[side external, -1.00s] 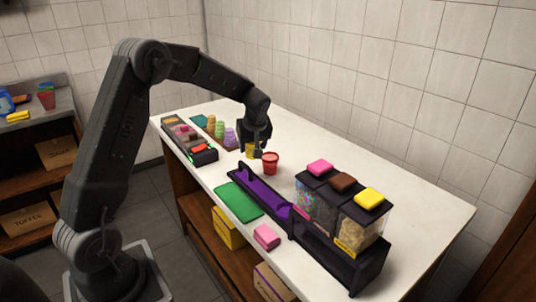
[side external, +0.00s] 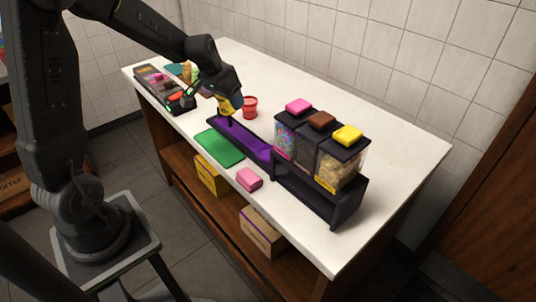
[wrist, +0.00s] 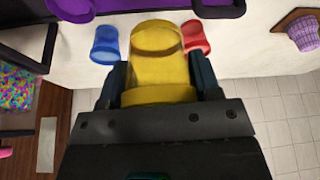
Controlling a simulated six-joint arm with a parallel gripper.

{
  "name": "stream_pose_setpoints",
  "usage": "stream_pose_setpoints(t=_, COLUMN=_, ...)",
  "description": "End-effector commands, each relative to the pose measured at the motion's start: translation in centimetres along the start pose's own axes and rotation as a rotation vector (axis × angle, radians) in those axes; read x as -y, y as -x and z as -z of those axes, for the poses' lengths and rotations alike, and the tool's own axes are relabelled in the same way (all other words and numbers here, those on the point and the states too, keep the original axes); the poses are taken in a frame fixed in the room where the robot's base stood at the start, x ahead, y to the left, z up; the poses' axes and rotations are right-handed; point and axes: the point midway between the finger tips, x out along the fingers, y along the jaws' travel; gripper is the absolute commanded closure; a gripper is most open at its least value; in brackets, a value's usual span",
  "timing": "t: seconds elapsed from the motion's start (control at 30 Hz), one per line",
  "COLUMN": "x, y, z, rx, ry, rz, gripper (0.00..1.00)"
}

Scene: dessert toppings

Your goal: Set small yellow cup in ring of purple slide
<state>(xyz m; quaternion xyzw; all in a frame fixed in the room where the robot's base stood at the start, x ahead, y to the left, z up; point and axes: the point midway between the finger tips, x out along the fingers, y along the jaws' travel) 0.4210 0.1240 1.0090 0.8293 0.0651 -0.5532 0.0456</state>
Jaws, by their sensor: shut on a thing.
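My gripper (wrist: 158,85) is shut on the small yellow cup (wrist: 158,60), one finger on each side of it. In the side view the yellow cup (side external: 226,106) hangs from my gripper (side external: 224,100) at the far left end of the purple slide (side external: 252,146). The slide is a long purple channel with dark edges on the white counter. Its ring is hidden or too small to make out in the side view. In the wrist view a rounded purple part (wrist: 72,9) shows at the top left, apart from the cup; I cannot tell whether it is the ring.
A red cup (side external: 250,108) stands behind the slide. A blue cup (wrist: 105,44) shows in the wrist view. A dark topping dispenser (side external: 320,185) stands at the right.

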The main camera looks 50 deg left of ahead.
Motion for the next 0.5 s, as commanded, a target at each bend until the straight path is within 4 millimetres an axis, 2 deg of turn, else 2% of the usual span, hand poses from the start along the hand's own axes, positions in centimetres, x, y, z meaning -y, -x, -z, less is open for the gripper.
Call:
stream_pose_setpoints(t=0.3, x=-1.7, y=1.3, z=-1.2, rx=0.002, ry=-0.344, rz=-0.145, gripper=0.65)
stream_pose_setpoints(t=0.5, x=-2.2, y=1.7, z=-1.7, rx=0.004, ry=-0.481, rz=-0.201, gripper=0.65)
